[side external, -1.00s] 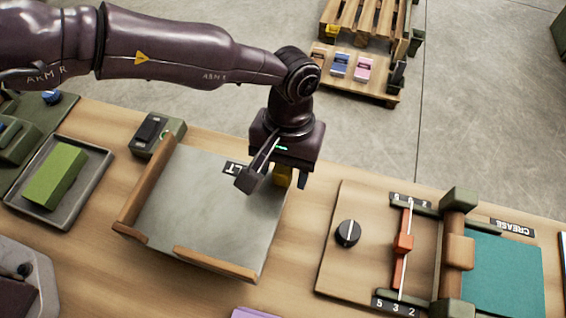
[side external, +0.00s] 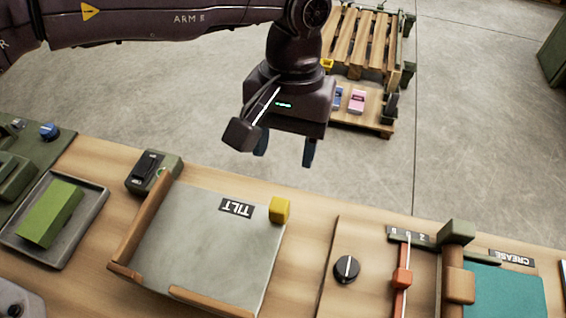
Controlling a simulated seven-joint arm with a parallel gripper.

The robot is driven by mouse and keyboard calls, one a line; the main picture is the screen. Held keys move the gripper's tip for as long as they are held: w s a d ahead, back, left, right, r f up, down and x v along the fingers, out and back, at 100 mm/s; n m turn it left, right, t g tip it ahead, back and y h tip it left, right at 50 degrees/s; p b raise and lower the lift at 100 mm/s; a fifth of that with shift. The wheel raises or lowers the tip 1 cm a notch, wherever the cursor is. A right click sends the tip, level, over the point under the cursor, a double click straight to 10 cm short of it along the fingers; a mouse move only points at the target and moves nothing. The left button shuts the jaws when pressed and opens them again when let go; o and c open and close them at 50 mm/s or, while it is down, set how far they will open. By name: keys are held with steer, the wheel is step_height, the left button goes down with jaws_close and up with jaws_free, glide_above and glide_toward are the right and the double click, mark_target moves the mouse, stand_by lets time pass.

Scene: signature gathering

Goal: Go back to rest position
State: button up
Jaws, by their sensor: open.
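My gripper (side external: 285,150) hangs above and behind the workbench, near its back edge. Its two dark fingers are apart, with nothing visible between them. A small yellow block (side external: 279,210) sits at the back right corner of the grey tilt board (side external: 205,245), below my gripper and clear of it. The board carries a black "TILT" label and wooden edge strips.
A tray (side external: 92,213) with a green block (side external: 50,213) is at the left. A black knob (side external: 347,269), a red slider (side external: 402,280) and a teal pad (side external: 510,292) are at the right. Pallets (side external: 365,40) stand on the floor behind.

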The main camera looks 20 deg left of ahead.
steer(key=shift+r, duration=0.3)
stand_by(0.4)
steer(key=s+a+r+m+t, duration=0.1)
steer(key=s+a+r+m, duration=0.3)
steer(key=a, duration=0.7)
steer(key=s+a+r+n+t, duration=0.1)
steer(key=a+r+t, duration=0.1)
steer(key=a+r, duration=0.75)
steer(key=s+a+r+n+t, duration=0.1)
steer(key=s+a+t, duration=0.1)
steer(key=s+a, duration=0.4)
steer(key=s+a+r+n+t, duration=0.1)
steer(key=s+a+n+t, duration=0.1)
steer(key=s+a, duration=0.5)
steer(key=shift+s+a+r+t, duration=0.15)
steer(key=shift+s+a+t, duration=0.2)
steer(key=shift+a, duration=2.55)
